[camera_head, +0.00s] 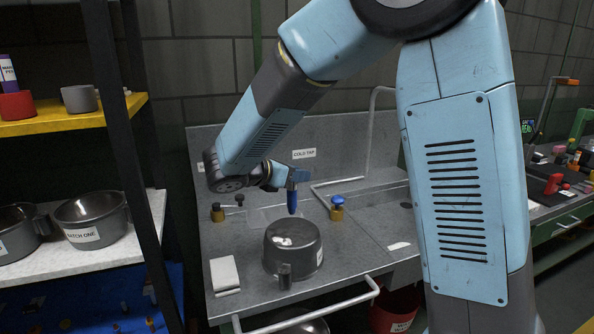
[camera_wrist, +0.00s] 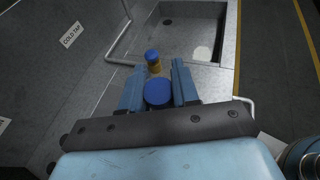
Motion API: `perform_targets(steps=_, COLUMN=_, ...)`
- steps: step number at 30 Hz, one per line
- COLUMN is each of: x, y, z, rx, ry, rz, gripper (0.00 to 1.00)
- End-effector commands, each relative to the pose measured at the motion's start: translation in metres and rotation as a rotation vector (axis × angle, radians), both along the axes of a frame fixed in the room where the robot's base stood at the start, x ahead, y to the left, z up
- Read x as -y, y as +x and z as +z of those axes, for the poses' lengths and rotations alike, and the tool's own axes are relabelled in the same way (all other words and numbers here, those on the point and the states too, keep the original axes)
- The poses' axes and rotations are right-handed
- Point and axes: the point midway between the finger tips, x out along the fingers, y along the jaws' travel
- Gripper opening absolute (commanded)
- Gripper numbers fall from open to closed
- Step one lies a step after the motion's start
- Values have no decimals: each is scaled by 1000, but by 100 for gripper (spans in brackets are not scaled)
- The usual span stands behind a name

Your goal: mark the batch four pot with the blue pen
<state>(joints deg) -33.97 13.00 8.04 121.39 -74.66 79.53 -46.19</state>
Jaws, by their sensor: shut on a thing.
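My gripper (camera_head: 291,183) is shut on the blue pen (camera_head: 292,201), which points down above the metal counter. In the wrist view my gripper (camera_wrist: 158,88) shows its two fingers on either side of the pen's round blue end (camera_wrist: 158,94). The pen's tip appears a little above the pot; the exact gap is hard to judge. Any batch label on this pot is not readable.
A left shelf holds a pot labelled BATCH ONE (camera_head: 92,219) and another pot (camera_head: 18,232). A front rail (camera_head: 308,309) edges the counter.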

Motion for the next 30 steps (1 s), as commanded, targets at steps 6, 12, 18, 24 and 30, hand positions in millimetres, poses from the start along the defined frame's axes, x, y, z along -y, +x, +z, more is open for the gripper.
perform_targets(steps=6, x=3, y=1, z=-17, rx=-3, ry=-2, rz=-3, gripper=0)
perform_targets(steps=12, x=3, y=1, z=-31, rx=-2, ry=-1, rz=-2, gripper=0)
perform_targets(steps=18, x=3, y=1, z=-41, rx=-1, ry=-1, rz=-4, gripper=0)
perform_targets(steps=24, x=3, y=1, z=-43, rx=-1, ry=-1, rz=-3, gripper=0)
perform_targets(steps=30, x=3, y=1, z=-43, rx=0, ry=0, rz=-3, gripper=0)
